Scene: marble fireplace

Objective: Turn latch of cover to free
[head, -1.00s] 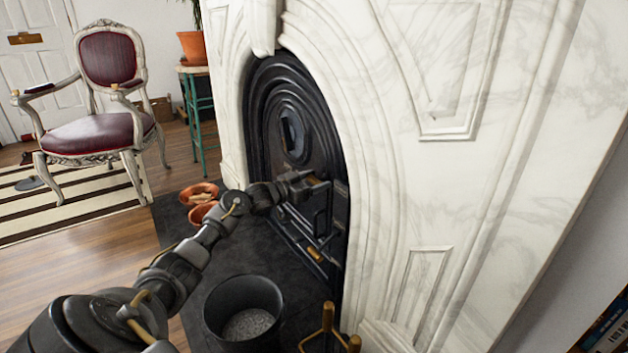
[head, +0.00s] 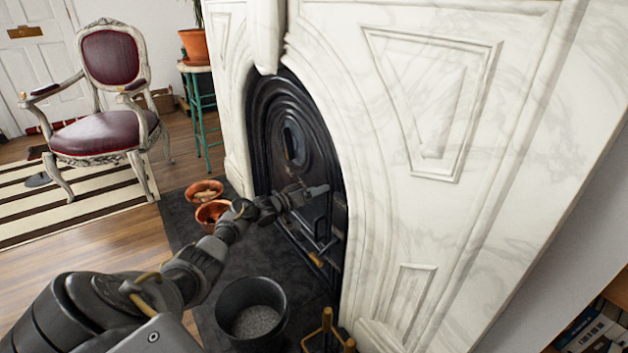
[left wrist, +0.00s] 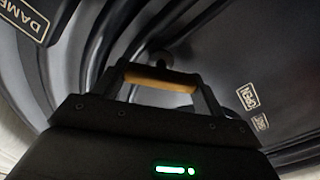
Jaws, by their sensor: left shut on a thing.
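The cover (head: 290,110) is a black cast-iron plate with ridged rings, set in the arch of the marble fireplace. My left gripper (head: 317,191) is at the right part of the cover. In the left wrist view, my left gripper (left wrist: 160,82) is shut on the latch handle (left wrist: 160,77), a short tan grip between the two fingers. A dark round knob sits just behind the grip. A plate reading OPEN (left wrist: 246,97) and a smaller plate lie to the right on the black iron. In the head view the latch is too small to make out. My right gripper is out of view.
A black ash bucket (head: 251,308) stands on the dark hearth, with brass-topped tools (head: 327,322) beside it. Two terracotta bowls (head: 204,191) are at the hearth's far end. White marble (head: 390,160) surrounds the arch. A chair (head: 105,100) is further back.

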